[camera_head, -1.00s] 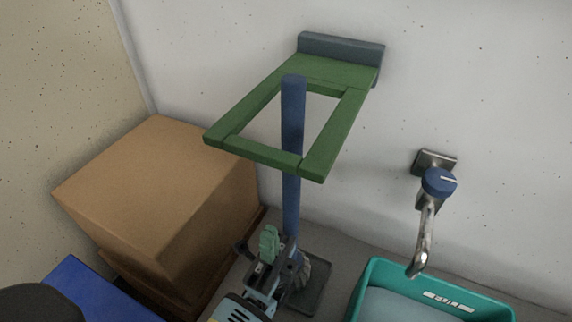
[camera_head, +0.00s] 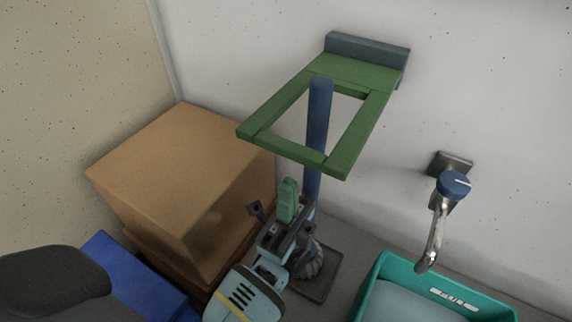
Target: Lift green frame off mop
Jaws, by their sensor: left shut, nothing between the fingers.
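The green frame (camera_head: 345,158) juts out from a grey-blue block (camera_head: 368,50) at the white wall. The blue mop handle (camera_head: 319,120) stands upright, and its top shows within the frame's opening. The grey mop head (camera_head: 309,265) rests on a dark square plate (camera_head: 325,285), partly hidden by my gripper. My left gripper (camera_head: 288,198), with green fingertips, is shut and empty. It appears below the frame's near edge, just left of the handle. I cannot tell whether it touches the handle. My right gripper is out of view.
Brown cardboard boxes (camera_head: 185,165) stand to the left. A tap (camera_head: 440,225) with a blue knob is on the wall at right, above a teal tub (camera_head: 385,272). A blue object (camera_head: 130,285) lies at lower left. The wall between frame and tap is clear.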

